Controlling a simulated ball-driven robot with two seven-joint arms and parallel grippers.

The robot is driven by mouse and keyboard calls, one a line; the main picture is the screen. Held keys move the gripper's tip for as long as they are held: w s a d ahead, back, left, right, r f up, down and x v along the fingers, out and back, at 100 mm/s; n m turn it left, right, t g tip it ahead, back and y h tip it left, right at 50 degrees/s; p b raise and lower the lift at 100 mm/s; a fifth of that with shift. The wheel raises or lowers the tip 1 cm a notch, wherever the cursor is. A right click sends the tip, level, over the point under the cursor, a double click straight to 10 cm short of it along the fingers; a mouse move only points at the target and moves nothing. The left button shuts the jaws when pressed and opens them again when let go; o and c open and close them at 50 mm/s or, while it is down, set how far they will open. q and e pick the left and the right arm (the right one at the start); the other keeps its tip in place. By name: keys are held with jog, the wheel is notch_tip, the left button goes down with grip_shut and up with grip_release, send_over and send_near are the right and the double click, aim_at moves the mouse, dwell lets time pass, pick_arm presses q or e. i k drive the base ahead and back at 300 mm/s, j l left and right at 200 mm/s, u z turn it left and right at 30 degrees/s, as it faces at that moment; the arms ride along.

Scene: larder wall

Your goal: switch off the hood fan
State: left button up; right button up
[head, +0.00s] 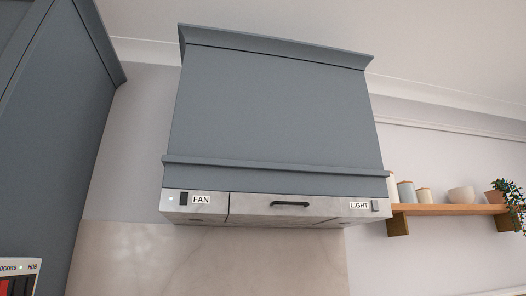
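The blue-grey range hood (275,115) hangs on the wall in the middle of the head view. Its pale lower panel carries a FAN label (201,199) at the left. A small dark fan switch (184,198) sits just left of that label. A small white dot, perhaps a lamp, shows left of the switch (171,198). At the panel's right end is a LIGHT label (359,205) with a small grey light switch (375,206). Neither of my grippers is in view.
A dark handle (290,204) is mid-panel. A tall blue-grey cabinet (60,110) stands at left. A panel marked SOCKETS and HOB (20,275) is at lower left. A wooden shelf (450,210) with canisters, a bowl (461,195) and a plant (512,200) is at right.

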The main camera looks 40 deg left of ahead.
aim_at(183, 195)
jog(key=u, duration=1.7)
